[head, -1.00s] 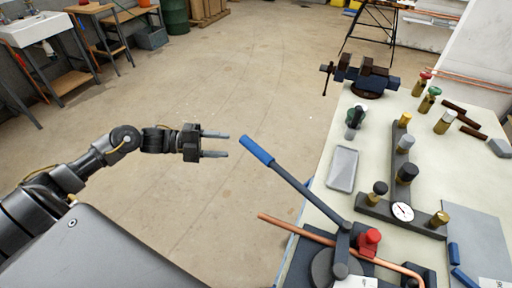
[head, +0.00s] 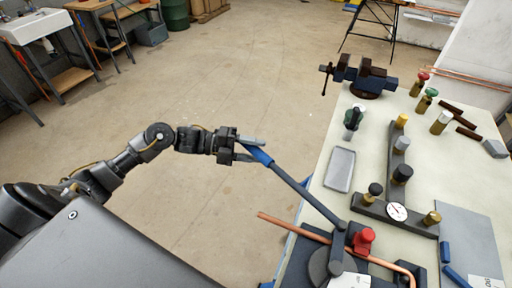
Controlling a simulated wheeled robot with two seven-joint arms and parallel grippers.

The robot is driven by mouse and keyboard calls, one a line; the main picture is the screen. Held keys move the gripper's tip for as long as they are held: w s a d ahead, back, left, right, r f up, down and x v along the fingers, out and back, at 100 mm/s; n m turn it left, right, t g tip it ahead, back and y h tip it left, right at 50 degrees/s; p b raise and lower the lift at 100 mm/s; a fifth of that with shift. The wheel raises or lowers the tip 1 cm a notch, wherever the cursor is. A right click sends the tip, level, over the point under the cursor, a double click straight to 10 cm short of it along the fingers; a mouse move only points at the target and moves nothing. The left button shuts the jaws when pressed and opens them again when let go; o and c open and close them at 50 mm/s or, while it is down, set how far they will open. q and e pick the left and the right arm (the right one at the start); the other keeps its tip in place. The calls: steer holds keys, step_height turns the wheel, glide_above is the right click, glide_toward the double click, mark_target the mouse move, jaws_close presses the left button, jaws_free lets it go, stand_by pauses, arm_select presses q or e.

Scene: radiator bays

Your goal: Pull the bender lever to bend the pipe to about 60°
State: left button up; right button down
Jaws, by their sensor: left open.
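The bender lever (head: 298,186) is a grey bar with a blue handle (head: 260,156), reaching up and left from the bender (head: 330,262) at the bench's near edge. My left gripper (head: 250,150) is open, with the end of the blue handle between or right by its fingers; I cannot tell whether they touch it. The copper pipe (head: 290,228) lies across the bender, its left end sticking out past the bench edge and its right end curving toward the viewer. My right gripper is not in view.
The bench (head: 330,213) holds a grey tray (head: 340,169), a manifold with a gauge (head: 396,211), several valves and a blue vise (head: 363,78). A red knob (head: 363,239) stands by the bender. The floor (head: 220,75) left of the bench is clear.

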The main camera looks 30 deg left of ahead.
arm_select(q)
steer(key=shift+w+d, duration=0.2)
steer(key=shift+d, duration=0.2)
steer(key=shift+c, duration=0.3)
jaws_close()
